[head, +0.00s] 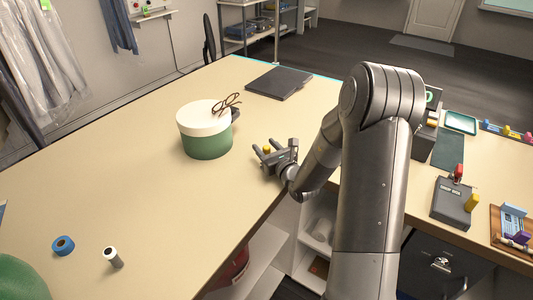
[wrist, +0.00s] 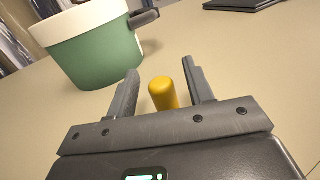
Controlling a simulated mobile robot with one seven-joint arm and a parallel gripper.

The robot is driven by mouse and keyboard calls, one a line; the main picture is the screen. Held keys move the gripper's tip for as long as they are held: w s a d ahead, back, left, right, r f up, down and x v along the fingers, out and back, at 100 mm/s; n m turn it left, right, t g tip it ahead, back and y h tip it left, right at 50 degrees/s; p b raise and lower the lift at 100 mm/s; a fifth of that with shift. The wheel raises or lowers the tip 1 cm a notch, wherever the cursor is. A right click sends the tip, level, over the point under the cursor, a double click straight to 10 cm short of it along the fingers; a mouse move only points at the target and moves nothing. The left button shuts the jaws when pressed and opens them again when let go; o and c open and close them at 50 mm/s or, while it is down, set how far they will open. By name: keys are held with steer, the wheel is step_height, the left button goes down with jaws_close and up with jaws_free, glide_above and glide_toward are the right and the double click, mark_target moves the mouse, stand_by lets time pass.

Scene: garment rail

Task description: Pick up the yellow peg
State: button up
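The yellow peg (wrist: 163,94) stands between the two fingers of my gripper (wrist: 160,66) in the wrist view, with a gap on each side. In the head view the peg's yellow top (head: 267,150) shows between the fingers of my gripper (head: 263,146), low over the beige table. My gripper is open and does not grip the peg. The peg's lower part is hidden behind the gripper body in the wrist view.
A green and white round box (head: 207,143) with glasses (head: 227,104) on its lid stands just left of my gripper. A dark laptop (head: 280,83) lies behind. A blue tape roll (head: 63,245) and a white-and-dark cylinder (head: 113,257) are at front left. The table's middle is clear.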

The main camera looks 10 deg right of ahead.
steer(key=c, duration=1)
